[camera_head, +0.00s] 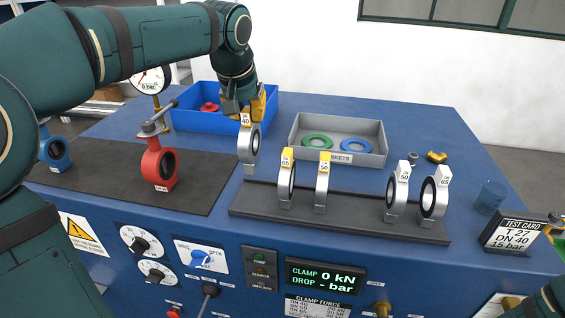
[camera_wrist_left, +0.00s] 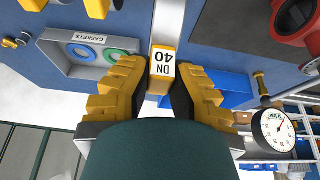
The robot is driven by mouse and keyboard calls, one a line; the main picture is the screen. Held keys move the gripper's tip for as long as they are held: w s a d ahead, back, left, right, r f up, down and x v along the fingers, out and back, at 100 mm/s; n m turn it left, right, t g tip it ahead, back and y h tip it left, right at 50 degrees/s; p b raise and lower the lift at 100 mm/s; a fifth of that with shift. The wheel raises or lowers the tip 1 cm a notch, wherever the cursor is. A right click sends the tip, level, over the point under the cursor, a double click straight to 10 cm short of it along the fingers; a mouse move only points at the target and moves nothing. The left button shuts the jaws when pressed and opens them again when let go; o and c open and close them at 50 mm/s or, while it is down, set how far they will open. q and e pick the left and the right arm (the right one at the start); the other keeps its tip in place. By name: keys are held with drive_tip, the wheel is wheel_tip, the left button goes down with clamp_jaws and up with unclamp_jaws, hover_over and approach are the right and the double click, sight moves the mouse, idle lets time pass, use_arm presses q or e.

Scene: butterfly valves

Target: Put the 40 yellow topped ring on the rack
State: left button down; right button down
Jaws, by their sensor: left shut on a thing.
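My left gripper (camera_head: 246,106) is shut on the 40 yellow topped ring (camera_head: 244,157), a silver ring with a dark liner. Its yellow block, labelled DN 40 (camera_wrist_left: 162,68), sits between the yellow fingers in the left wrist view. The ring hangs upright at the rack's left end; I cannot tell whether it touches anything below. The dark rack (camera_head: 338,223) carries two yellow topped rings, 65 (camera_head: 287,186) and 50 (camera_head: 322,186), and two white topped rings, 50 (camera_head: 398,190) and 65 (camera_head: 434,200).
A red valve body (camera_head: 158,165) stands on the black mat left of the held ring. A blue bin (camera_head: 188,121) and a grey gasket tray (camera_head: 375,158) stand behind. A test card (camera_head: 514,233) reads DN 40. The rack is clear between its two ring pairs.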

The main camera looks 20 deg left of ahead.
sight(250, 148)
use_arm(q)
wheel_tip(250, 148, down, 9)
drive_tip(key=shift+w+f+b, duration=0.15)
drive_tip(key=shift+f+b, duration=0.05)
drive_tip(key=shift+b, duration=0.45)
drive_tip(key=c, duration=1)
unclamp_jaws()
drive_tip(key=shift+c, duration=0.2)
drive_tip(key=shift+r, duration=0.1)
drive_tip(key=p+v, duration=0.1)
drive_tip(key=v, duration=1.1)
